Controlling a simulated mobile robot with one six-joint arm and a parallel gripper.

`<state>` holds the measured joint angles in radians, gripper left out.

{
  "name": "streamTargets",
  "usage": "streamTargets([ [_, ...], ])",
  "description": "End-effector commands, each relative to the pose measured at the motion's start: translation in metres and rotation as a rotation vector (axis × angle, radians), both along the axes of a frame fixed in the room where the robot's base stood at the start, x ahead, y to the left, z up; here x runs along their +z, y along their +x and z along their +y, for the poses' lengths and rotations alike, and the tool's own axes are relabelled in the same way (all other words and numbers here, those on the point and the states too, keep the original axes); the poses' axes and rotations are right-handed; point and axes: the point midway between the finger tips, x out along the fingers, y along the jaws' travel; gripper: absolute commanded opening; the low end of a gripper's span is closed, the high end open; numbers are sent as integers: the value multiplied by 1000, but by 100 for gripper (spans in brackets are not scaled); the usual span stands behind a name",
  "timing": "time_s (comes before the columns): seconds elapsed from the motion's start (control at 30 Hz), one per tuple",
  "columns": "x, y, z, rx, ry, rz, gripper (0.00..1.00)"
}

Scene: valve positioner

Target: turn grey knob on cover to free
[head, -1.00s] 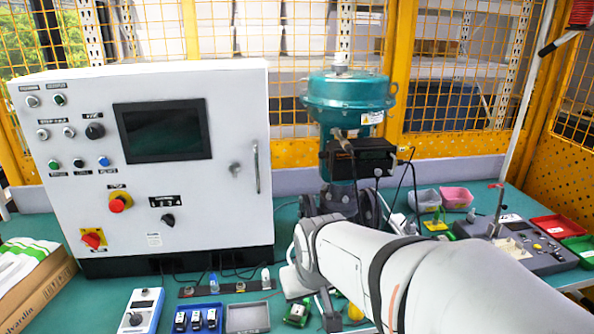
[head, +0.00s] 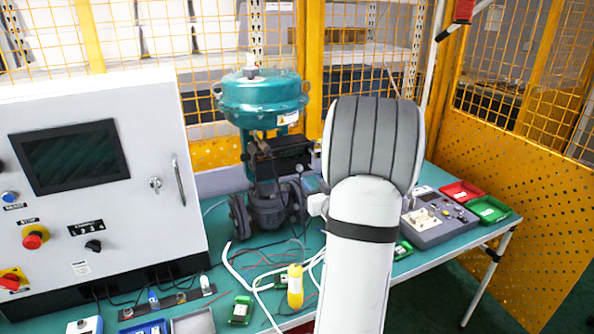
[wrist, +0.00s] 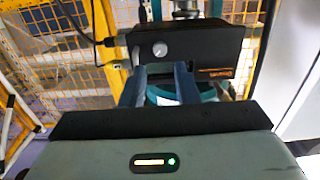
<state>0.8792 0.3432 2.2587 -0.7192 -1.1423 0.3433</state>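The black positioner box (wrist: 190,50) fills the upper middle of the wrist view. A small round light-grey knob (wrist: 159,49) sits on its cover. Its pointer setting is too small to read. My gripper (wrist: 159,72) points at the box from below in that view. Its two blue-grey fingers are apart with a gap between them, and the knob shows just beyond the fingertips, not between them. I cannot tell how far off it is. In the head view the black box (head: 286,160) sits under the teal actuator (head: 263,98); my arm hides the gripper.
A white control cabinet (head: 100,180) stands left of the valve. A yellow pendant (head: 295,286) and loose cables lie on the green table in front. A grey device (head: 438,222), red tray (head: 461,192) and green tray (head: 488,209) are at right. Yellow mesh fencing stands behind.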

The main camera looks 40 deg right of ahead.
Motion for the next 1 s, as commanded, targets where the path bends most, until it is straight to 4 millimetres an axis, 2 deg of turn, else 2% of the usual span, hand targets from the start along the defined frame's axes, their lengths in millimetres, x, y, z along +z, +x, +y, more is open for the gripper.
streamTargets([
  [0.5, 1, 66, -16, 3, 2, -6, 28],
  [0.87, 0, 73, -18, 2, 1, -5, 28],
  [1.0, 0, 73, -19, 2, 1, -5, 18],
])
